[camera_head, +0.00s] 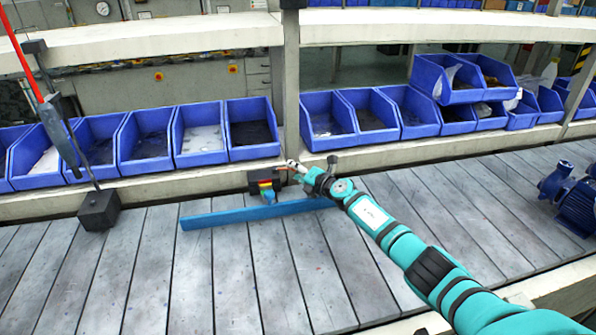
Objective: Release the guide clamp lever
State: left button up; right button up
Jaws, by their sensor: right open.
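A long blue guide bar (235,215) lies across the grey slatted line. A small dark clamp (255,187) with red and yellow parts stands just behind it, with a blue piece beneath it touching the bar. Which part is the lever is too small to tell for sure. My right gripper (290,168) is at the end of my teal arm, which comes in from the lower right. It is open, close to the right of the clamp's upper part. Whether it touches the clamp I cannot tell. My left gripper is not in view.
Rows of blue bins (200,135) stand on a shelf behind the line. A grey post (291,80) rises behind the clamp. A blue pump (575,200) is at the right. A hanging tool (60,135) and a dark block (98,209) are at the left. The front slats are clear.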

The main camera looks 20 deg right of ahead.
jog(key=shift+s+d+r, duration=0.15)
jog(key=shift+s, duration=0.2)
jog(key=shift+s+d+r, duration=0.15)
jog(key=shift+s, duration=0.2)
jog(key=v, duration=0.9)
jog(key=shift+s+f, duration=0.1)
jog(key=shift+s, duration=0.65)
